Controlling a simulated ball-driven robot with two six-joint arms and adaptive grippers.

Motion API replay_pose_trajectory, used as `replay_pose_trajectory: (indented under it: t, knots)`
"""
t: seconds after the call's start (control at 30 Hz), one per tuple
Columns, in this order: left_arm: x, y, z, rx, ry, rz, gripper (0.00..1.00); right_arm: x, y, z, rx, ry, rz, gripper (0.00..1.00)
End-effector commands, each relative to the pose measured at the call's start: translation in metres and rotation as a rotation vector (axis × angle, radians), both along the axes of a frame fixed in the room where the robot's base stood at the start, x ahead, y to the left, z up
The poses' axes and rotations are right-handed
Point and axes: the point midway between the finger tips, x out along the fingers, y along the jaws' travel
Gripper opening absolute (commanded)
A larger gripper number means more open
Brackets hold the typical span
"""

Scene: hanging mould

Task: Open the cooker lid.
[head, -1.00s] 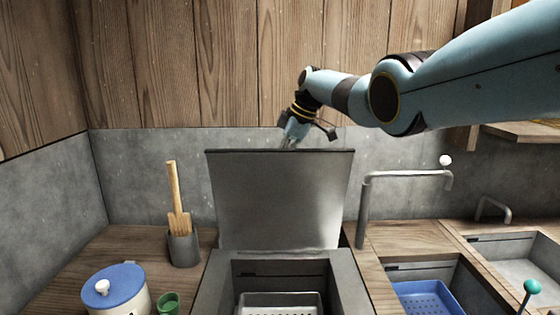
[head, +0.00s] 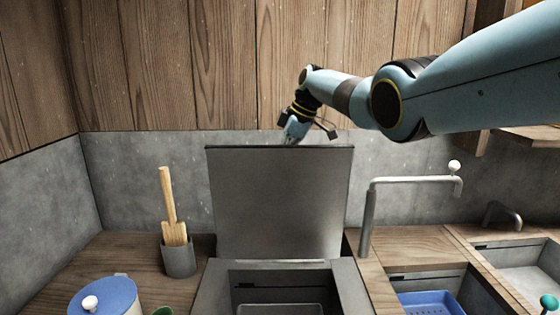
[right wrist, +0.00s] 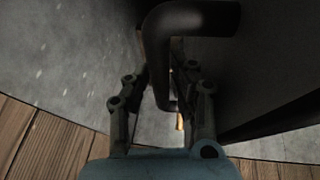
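The cooker lid (head: 279,200) stands up, roughly vertical, at the back of the cooker (head: 348,290) in the head view. The cooker's opening shows in front of it. My right gripper (head: 291,137) is at the lid's top edge, partly hidden behind it. In the right wrist view, the dark bent lid handle (right wrist: 190,18) runs down between the fingers of my right gripper (right wrist: 162,78). The fingers stand on both sides of the handle, but whether they press on it is not clear. My left gripper is not in view.
A holder (head: 179,256) with wooden utensils and a blue-lidded pot (head: 106,295) stand left of the cooker. A grey tap (head: 370,215) and a sink with a blue basket (head: 430,303) are on the right. Concrete and wood walls close off the back.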

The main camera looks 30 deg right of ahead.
Motion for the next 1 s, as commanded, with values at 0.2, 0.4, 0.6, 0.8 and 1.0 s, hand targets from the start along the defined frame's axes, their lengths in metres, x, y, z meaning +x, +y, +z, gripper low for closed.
replay_pose_trajectory:
  t: [0.2, 0.4, 0.6, 0.8, 1.0]
  knots:
    - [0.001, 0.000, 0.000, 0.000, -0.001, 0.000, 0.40, -0.001, 0.001, -0.002, 0.001, 0.004, 0.001, 0.27]
    - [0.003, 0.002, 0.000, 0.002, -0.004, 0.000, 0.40, -0.003, -0.002, 0.006, -0.001, 0.001, 0.001, 0.27]
    - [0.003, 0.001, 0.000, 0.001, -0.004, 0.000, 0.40, -0.015, -0.012, 0.038, -0.002, -0.001, 0.001, 0.27]
    - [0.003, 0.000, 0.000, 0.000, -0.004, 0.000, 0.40, -0.029, -0.023, 0.079, -0.001, 0.001, 0.000, 0.27]
    - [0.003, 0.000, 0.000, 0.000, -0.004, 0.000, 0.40, -0.038, -0.029, 0.103, 0.000, 0.002, 0.000, 0.27]
